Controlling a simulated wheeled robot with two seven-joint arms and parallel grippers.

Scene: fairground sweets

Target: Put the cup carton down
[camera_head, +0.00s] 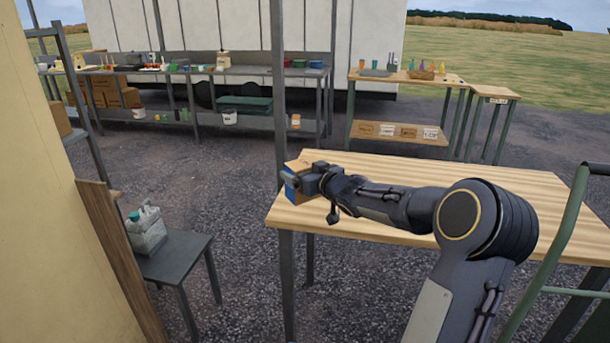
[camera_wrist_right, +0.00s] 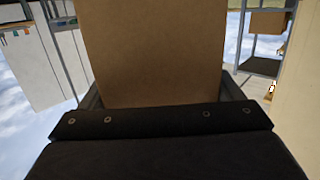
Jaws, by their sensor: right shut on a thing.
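The cup carton (camera_head: 297,191) is a small brown cardboard box with a blue patch on its front. It is at the left end of the wooden table (camera_head: 480,180), partly hidden by my right gripper (camera_head: 302,181). My right gripper is shut on it. In the right wrist view the carton (camera_wrist_right: 150,50) fills the middle as a plain brown face between the fingers. I cannot tell whether the carton's underside touches the table top. My left gripper is not in view.
The table top right of the carton is bare. A metal post (camera_head: 279,100) rises close behind the table's left end. A green trolley frame (camera_head: 560,240) is at the right edge.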

